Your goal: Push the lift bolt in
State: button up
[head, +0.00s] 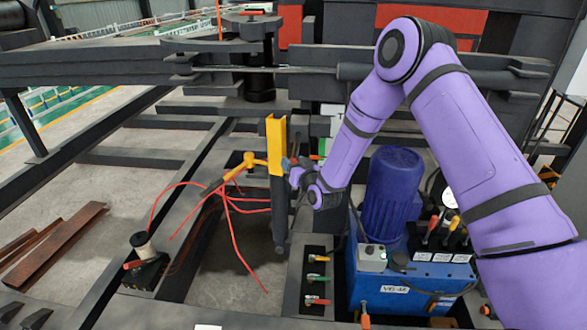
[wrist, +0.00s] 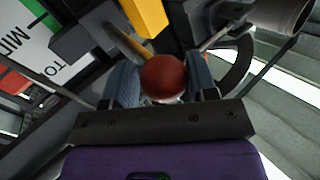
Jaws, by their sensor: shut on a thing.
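A red round knob (wrist: 164,76) sits between my two gripper fingers in the wrist view; it looks like the end of the lift bolt. A brownish rod beside the knob leads up toward a yellow part (wrist: 146,16). My gripper (wrist: 163,84) is shut on the knob. In the head view my gripper (head: 292,170) is at the right side of an upright post with a yellow top (head: 277,138) and a dark lower part. The knob is largely hidden there, and I cannot tell how deep the bolt sits.
A yellow arm (head: 238,166) with several red hoses juts left from the post. A blue pump unit (head: 410,280) with a blue motor (head: 392,190) and levers stands at right. Coloured valve handles (head: 317,279) are below the gripper. A dark beam (head: 130,65) crosses above.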

jog(key=shift+a+r, duration=0.2)
jog(key=shift+a, duration=0.15)
jog(key=o, duration=1.1)
jog(key=shift+w+f, duration=0.1)
jog(key=shift+d, duration=0.15)
jog(key=shift+s+d, duration=0.1)
jog(key=shift+s, duration=0.2)
jog(key=v, duration=1)
